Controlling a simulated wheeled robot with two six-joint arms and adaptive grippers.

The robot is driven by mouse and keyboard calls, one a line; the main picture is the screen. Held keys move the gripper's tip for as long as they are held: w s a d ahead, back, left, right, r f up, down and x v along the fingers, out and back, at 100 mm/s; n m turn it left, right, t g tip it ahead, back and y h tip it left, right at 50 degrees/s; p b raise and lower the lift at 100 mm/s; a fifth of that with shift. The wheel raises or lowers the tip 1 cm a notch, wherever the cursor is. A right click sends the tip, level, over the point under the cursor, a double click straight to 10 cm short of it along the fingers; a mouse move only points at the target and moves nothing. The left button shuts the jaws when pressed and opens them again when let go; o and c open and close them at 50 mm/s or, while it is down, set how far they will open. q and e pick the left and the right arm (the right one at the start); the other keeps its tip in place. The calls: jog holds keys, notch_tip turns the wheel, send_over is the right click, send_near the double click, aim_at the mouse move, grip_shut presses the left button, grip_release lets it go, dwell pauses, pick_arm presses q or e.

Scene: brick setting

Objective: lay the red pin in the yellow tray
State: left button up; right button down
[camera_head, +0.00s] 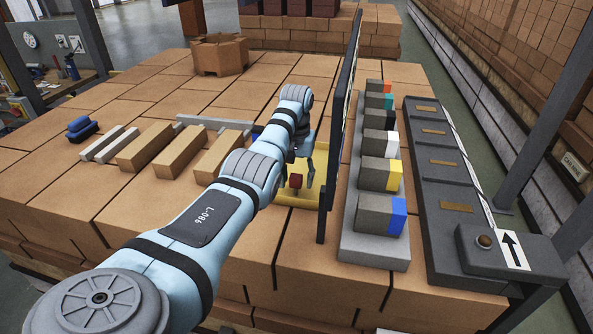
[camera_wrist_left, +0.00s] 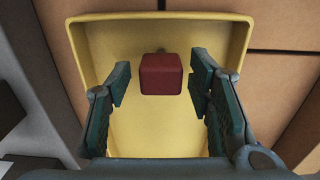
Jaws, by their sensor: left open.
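The red pin (camera_wrist_left: 161,75) shows as a small dark red block inside the outline of the yellow tray (camera_wrist_left: 100,40) in the left wrist view. In the head view, the red pin (camera_head: 296,181) is at the yellow tray (camera_head: 300,203), beside a tall dark upright panel. My left gripper (camera_wrist_left: 160,82) is open, with one finger on each side of the pin and visible gaps between. In the head view, my left gripper (camera_head: 303,170) is over the tray, and my arm hides part of it. My right gripper is not in view.
The dark upright panel (camera_head: 341,120) stands close to the right of my gripper. Beyond it is a grey rack with several coloured-ended blocks (camera_head: 380,173). Wooden blocks (camera_head: 180,152) lie to the left, and a brown carton (camera_head: 220,55) stands at the back.

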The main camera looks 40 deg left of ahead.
aim_at(297, 174)
pick_arm(q)
notch_tip(297, 174, up, 12)
jog(key=shift+r, duration=0.2)
jog(key=shift+f, duration=0.1)
dwell(0.3)
